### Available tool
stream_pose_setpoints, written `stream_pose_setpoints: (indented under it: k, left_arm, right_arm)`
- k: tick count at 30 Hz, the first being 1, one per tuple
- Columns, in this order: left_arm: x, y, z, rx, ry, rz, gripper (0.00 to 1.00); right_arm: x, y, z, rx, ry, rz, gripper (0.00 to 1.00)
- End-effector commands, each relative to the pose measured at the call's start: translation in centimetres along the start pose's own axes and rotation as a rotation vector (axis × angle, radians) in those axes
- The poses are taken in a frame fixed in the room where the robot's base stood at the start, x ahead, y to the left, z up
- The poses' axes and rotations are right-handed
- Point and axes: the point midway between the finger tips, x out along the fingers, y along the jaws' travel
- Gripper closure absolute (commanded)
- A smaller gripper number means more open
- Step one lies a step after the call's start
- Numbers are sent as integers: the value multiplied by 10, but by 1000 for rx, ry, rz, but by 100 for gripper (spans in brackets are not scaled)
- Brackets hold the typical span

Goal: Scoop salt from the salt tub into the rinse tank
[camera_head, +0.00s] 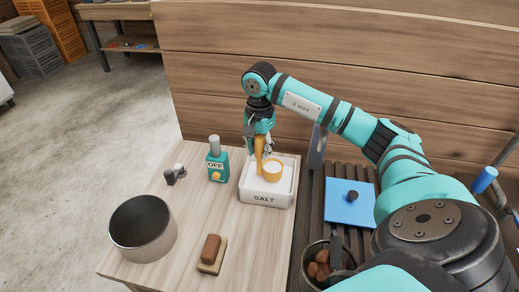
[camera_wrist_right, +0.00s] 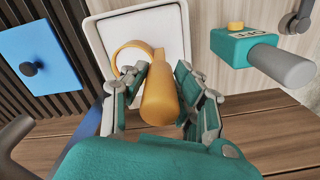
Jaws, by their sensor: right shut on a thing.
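The white salt tub (camera_head: 266,198), labelled SALT, stands near the right edge of the pale table. It also shows in the wrist view (camera_wrist_right: 178,22). My right gripper (camera_head: 262,150) is above the tub, shut on the handle of a yellow-orange scoop (camera_head: 260,148). In the wrist view, the fingers (camera_wrist_right: 170,95) flank the scoop handle (camera_wrist_right: 160,98). The scoop's round cup is down inside the tub, with white showing in it; I cannot tell how full it is. An open round steel vessel (camera_head: 142,240), apparently the rinse tank, stands at the table's left. My left gripper is out of view.
A teal box (camera_head: 217,165) marked OFF stands left of the tub. A brown brush (camera_head: 211,250) lies at the front. A small dark item (camera_head: 170,178) lies behind the vessel. On the right are a blue lid (camera_head: 349,207) and a pot of chestnuts (camera_head: 313,254).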

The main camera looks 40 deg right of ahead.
Motion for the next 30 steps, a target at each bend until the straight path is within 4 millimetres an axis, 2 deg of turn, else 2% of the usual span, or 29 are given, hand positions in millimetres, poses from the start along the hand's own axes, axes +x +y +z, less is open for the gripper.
stream_pose_setpoints:
  k: [1,21,30]
  left_arm:
    - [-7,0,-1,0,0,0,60]
    - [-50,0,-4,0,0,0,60]
    - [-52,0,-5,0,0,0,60]
  right_arm:
    - [-9,0,0,0,1,-1,100]
    - [-75,0,0,0,1,0,100]
    - [-80,0,0,0,1,1,100]
